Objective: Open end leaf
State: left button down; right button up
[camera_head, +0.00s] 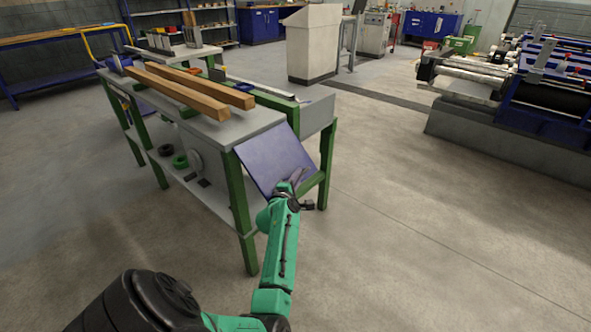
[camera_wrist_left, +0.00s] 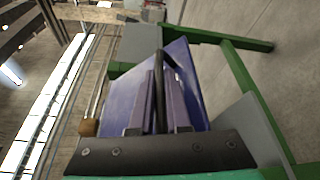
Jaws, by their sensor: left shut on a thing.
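The end leaf (camera_head: 268,157) is a flat blue panel at the near end of the runout table (camera_head: 222,128). It hangs at a slant, its upper edge by the tabletop and its lower part outward and down. My left gripper (camera_head: 297,182) is at the leaf's lower right part. In the left wrist view the blue leaf (camera_wrist_left: 188,72) shows on both sides of my left fingers (camera_wrist_left: 158,108). The fingers are shut on a thin dark strip of the leaf; I cannot tell whether it is a handle or an edge. My right gripper is not in view.
Two wooden beams (camera_head: 180,92) lie along the tabletop. Green table legs (camera_head: 238,205) stand close to the leaf and my left arm. A lower shelf holds dark and green rings. The floor (camera_head: 430,230) to the right is clear up to the rollers.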

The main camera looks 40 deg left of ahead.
pick_arm(q)
notch_tip(320, 180, up, 14)
jog(key=d+n+g+h+p, duration=0.1)
jog(key=n+p, duration=0.5)
jog(key=p, duration=1.8)
jog(key=shift+d+g+h, duration=0.3)
jog(key=shift+d+h, duration=0.35)
jog(key=shift+h, duration=0.45)
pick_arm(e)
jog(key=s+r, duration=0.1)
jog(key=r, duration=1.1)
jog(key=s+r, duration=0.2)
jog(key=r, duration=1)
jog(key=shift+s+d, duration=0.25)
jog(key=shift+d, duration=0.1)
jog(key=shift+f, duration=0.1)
pick_arm(q)
jog(key=c, duration=0.9)
grip_release()
jog(key=shift+f, duration=0.1)
jog(key=p+v, duration=0.9)
jog(key=v, duration=0.5)
jog(key=shift+s+d, duration=0.15)
jog(key=shift+s, duration=0.05)
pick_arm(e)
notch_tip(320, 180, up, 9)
